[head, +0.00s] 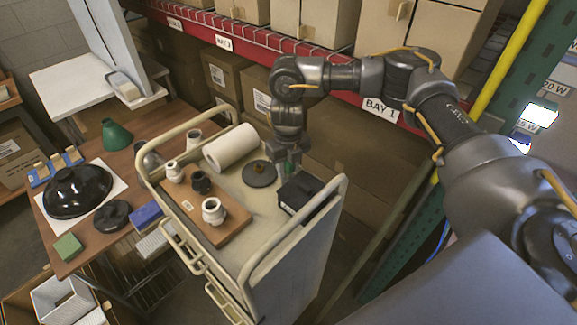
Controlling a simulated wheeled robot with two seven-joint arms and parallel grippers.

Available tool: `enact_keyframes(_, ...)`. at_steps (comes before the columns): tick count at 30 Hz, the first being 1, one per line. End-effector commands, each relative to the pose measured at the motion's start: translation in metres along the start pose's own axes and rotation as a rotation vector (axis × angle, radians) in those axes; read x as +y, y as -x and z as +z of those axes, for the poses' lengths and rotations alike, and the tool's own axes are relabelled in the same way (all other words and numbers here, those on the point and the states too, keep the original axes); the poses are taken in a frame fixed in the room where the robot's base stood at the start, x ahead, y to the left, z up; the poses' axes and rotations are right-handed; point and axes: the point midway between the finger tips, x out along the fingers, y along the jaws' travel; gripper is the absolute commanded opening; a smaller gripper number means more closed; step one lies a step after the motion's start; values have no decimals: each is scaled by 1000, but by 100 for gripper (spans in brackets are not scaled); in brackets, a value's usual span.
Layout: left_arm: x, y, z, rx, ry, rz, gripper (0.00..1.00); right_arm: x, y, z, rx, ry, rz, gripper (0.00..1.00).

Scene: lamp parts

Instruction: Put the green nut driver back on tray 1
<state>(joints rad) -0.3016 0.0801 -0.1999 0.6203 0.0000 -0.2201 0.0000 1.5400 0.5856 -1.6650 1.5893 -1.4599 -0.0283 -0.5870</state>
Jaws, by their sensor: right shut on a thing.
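My right gripper (289,172) reaches down over the far right part of the beige cart top. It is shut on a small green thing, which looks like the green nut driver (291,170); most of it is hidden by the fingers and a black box. I cannot tell whether it touches the cart top. A brown wooden board (226,232) lies on the cart to the left, with white and black lamp sockets on it and a small label too small to read. I cannot tell which thing is tray 1. My left gripper is out of view.
The black box (302,197) stands right by my gripper. A dark round disc (259,174) and a white roll (230,147) lie left of it. The cart has a raised rail (300,222). A wooden table (88,240) with a black lamp shade (77,190) stands left.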

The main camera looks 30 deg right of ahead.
Motion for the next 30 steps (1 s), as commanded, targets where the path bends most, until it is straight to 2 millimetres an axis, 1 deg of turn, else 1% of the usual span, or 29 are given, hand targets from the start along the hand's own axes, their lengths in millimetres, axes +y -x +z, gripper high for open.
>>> enact_keyframes(2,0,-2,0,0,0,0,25,0,-4,0,0,0,0,5)
enact_keyframes(3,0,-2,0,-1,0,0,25,0,-4,0,1,0,0,33)
enact_keyframes(8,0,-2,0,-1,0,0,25,0,-3,0,1,0,0,54)
enact_keyframes(16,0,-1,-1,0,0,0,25,0,-2,0,0,0,0,54)
enact_keyframes(18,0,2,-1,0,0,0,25,0,2,0,0,0,0,54)
enact_keyframes(20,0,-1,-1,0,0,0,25,0,6,1,-2,1,0,54)
enact_keyframes(23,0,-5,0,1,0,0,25,0,20,1,-4,1,-1,54)
enact_keyframes(30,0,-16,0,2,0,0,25,0,69,1,-6,1,-2,54)
